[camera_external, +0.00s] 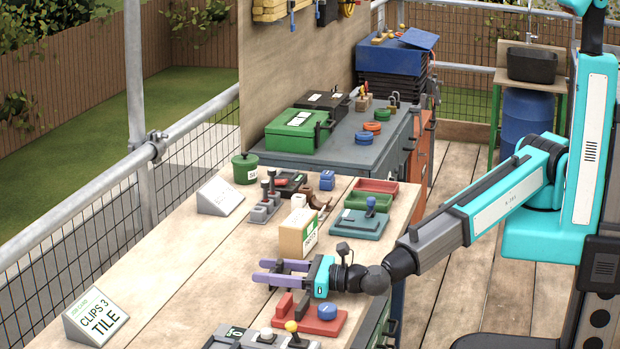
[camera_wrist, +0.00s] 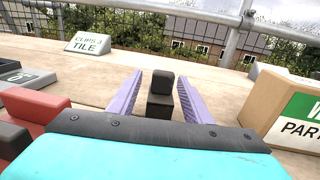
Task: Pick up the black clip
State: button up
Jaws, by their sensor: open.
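A black blocky piece (camera_wrist: 160,98), which looks like the black clip, shows in the wrist view between my gripper's two purple fingers. It has a taller back part and a lower front part, and gaps show on both sides of it. I cannot make it out clearly in the external view. My gripper (camera_external: 262,271) is open and low over the wooden bench, fingers pointing left. Whether the clip stands on the bench or touches a finger is hard to tell.
A cardboard parts box (camera_external: 297,233) stands beside my gripper, on the right in the wrist view (camera_wrist: 284,112). A red block fixture (camera_external: 318,318) is on the other side. A "CLIPS 3 TILE" card (camera_external: 96,316) stands ahead, with bare bench before it.

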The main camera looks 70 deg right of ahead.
jog(key=shift+w+a, duration=0.1)
jog(key=shift+w, duration=0.6)
jog(key=c, duration=1.1)
jog(key=shift+c, duration=0.2)
jog(key=shift+r, duration=0.1)
